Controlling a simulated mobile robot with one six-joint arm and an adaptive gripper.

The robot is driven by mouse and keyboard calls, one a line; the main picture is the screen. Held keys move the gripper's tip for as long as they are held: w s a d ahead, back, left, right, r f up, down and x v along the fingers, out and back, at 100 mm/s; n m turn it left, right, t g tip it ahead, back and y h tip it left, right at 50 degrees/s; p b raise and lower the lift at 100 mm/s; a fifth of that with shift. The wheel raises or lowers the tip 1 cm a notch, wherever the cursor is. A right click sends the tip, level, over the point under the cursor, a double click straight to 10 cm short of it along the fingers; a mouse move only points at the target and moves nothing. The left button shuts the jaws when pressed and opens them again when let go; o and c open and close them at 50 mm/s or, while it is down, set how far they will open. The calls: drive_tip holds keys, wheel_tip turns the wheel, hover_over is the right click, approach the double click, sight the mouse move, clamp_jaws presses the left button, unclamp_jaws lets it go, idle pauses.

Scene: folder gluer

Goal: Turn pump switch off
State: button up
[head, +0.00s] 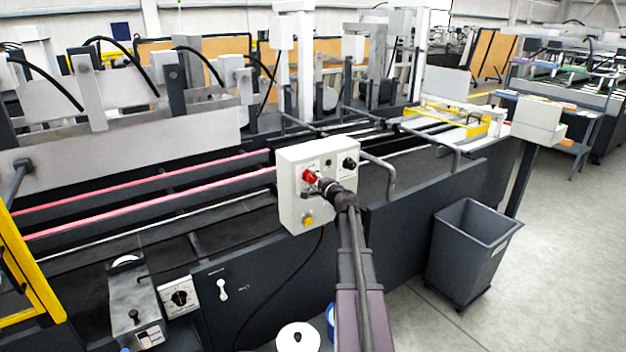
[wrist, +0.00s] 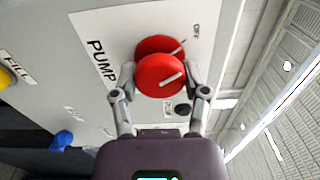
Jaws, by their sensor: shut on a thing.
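The pump switch is a round red knob (head: 309,176) on the white control box (head: 291,208). In the wrist view the red knob (wrist: 153,82) stands out from the white panel (wrist: 95,20), beside a "PUMP" label and a small "OFF" mark (wrist: 195,31). A white pointer line on its face slants to the right and slightly up, not straight at the "OFF" mark. My gripper (wrist: 161,76) has one finger on each side of the knob and is shut on it. In the head view my gripper (head: 322,184) reaches the box from below right and partly covers the panel.
A yellow button (head: 307,220) and a black knob (head: 349,163) share the box. The wrist view shows a "FILL" label, a yellow button (wrist: 5,78) and a blue knob (wrist: 62,140). A grey bin (head: 468,245) stands right of the machine; open floor lies beyond.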

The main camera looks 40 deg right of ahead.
drive_tip(key=shift+w+n, duration=0.1)
drive_tip(key=shift+n, duration=0.2)
drive_tip(key=o, duration=1.1)
drive_tip(key=shift+o, duration=0.2)
drive_tip(key=shift+s, duration=0.2)
drive_tip(key=s, duration=1.1)
drive_tip(key=shift+s+a, duration=0.35)
drive_tip(key=shift+a, duration=0.1)
